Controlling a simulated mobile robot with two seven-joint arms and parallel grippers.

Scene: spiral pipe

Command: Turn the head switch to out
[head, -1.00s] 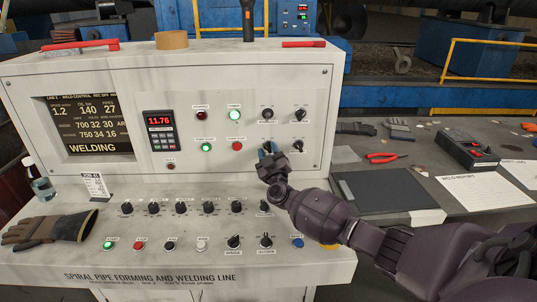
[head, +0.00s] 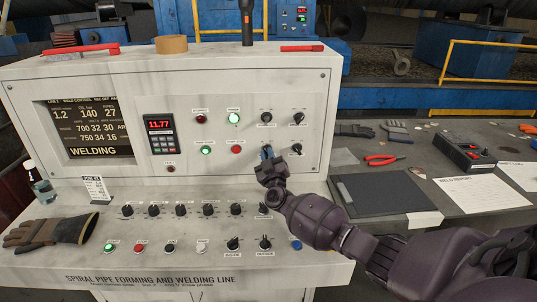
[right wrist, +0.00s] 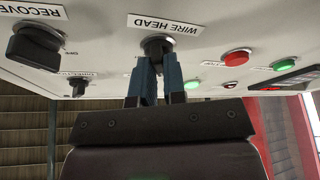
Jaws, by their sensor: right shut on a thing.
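The head switch (right wrist: 154,46) is a black rotary knob beside a label reading WIRE HEAD in the right wrist view, which shows the panel upside down. My right gripper (right wrist: 156,78) has its two blue fingers closed around this knob. In the head view my right gripper (head: 267,153) is at the lower right of the upright panel, and its fingers and wrist hide the knob. The pointer position of the knob cannot be read. My left gripper is not in view.
Two black knobs (head: 266,117) (head: 298,118) sit above my gripper, and a red button (head: 236,149) is to its left. A black RECOVERY knob (right wrist: 36,43) is close by in the wrist view. More knobs line the sloped desk below. A grey side table (head: 450,205) is at right.

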